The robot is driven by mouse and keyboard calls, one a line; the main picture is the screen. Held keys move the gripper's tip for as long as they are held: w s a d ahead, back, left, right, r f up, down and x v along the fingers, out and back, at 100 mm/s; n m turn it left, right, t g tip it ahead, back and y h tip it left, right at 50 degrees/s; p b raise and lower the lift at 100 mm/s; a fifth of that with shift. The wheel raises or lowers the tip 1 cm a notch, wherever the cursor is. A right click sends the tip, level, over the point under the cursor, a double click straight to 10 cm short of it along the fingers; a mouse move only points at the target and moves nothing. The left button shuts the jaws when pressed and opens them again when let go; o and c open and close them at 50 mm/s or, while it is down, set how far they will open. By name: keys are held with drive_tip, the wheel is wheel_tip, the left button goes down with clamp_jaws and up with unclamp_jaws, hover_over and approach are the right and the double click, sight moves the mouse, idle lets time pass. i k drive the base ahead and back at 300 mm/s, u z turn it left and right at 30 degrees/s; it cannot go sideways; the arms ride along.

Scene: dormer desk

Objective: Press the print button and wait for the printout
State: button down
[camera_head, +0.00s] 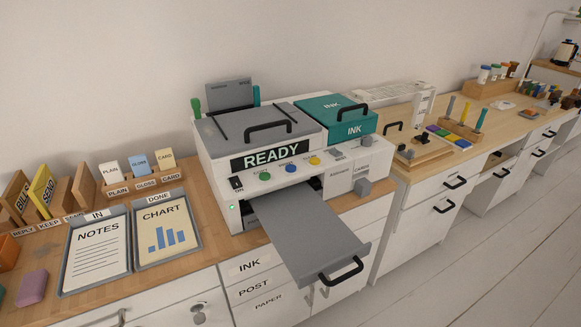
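A white printer (215,165) stands on the wooden desk, and its dark display (271,154) reads READY. Below the display are a green button (265,176), a blue button (291,168) and a yellow button (315,161). Their small labels are too small to read, so I cannot tell which is the print button. A black switch (237,184) marked ON is at the left, above a lit green lamp (231,208). A grey tray (312,232) with a black handle sticks out of the printer's front and shows no sheet on it. My gripper is not in view.
Left of the printer, the IN tray (66,268) holds a NOTES sheet and the DONE tray (194,239) a CHART sheet. The grey tray overhangs the desk's front edge. A teal INK lid (337,112) is on the printer's right. Open floor (480,270) lies at the lower right.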

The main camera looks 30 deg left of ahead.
sight(289, 168)
drive_tip(key=k, duration=1.3)
drive_tip(key=u, duration=0.7)
drive_tip(key=i, duration=0.6)
drive_tip(key=u, duration=1)
drive_tip(key=i, duration=1.35)
drive_tip(key=z, duration=0.35)
